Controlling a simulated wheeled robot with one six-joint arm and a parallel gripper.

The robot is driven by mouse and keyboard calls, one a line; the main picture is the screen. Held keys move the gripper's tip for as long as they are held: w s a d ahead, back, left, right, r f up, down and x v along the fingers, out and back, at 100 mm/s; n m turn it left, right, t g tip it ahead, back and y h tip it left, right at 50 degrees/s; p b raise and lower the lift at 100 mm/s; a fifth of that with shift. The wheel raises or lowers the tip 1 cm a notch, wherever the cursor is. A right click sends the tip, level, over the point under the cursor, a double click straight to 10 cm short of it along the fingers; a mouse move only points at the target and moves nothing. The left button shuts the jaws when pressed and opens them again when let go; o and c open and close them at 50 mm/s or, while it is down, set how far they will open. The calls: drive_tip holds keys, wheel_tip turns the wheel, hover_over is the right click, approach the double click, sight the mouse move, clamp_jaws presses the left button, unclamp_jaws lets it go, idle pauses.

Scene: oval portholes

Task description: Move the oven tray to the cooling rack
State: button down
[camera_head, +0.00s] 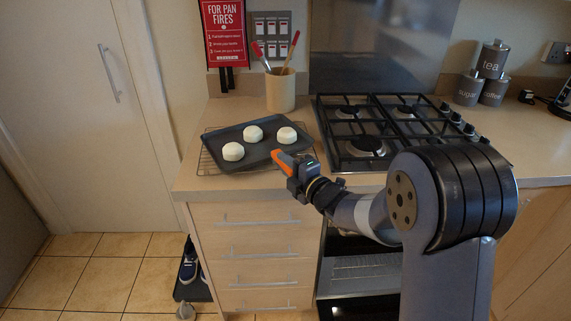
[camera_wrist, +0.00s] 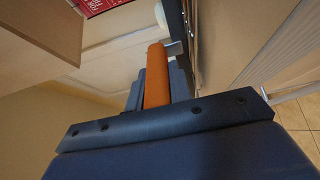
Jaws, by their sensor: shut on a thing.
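The oven tray (camera_head: 262,153) is dark and flat and bears three pale round buns, one of them the middle bun (camera_head: 253,133). It lies over the wire cooling rack (camera_head: 208,165) on the counter left of the hob; whether it rests on the rack or hovers just above cannot be told. My gripper (camera_head: 279,156), with orange fingers, is shut on the tray's near right edge. In the wrist view an orange finger (camera_wrist: 157,75) shows. The tray covers most of the rack.
A gas hob (camera_head: 375,125) is right of the rack. A utensil pot (camera_head: 280,90) stands behind the tray. The oven (camera_head: 358,270) below is open with a shelf showing. Tea, sugar and coffee tins (camera_head: 491,62) stand at the back right. Shoes (camera_head: 188,265) lie on the floor.

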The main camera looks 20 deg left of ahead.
drive_tip(key=shift+b, duration=0.3)
drive_tip(key=c, duration=1.3)
unclamp_jaws()
drive_tip(key=shift+r, duration=0.1)
drive_tip(key=b+v, duration=0.1)
drive_tip(key=v, duration=1.1)
drive_tip(key=shift+s, duration=0.1)
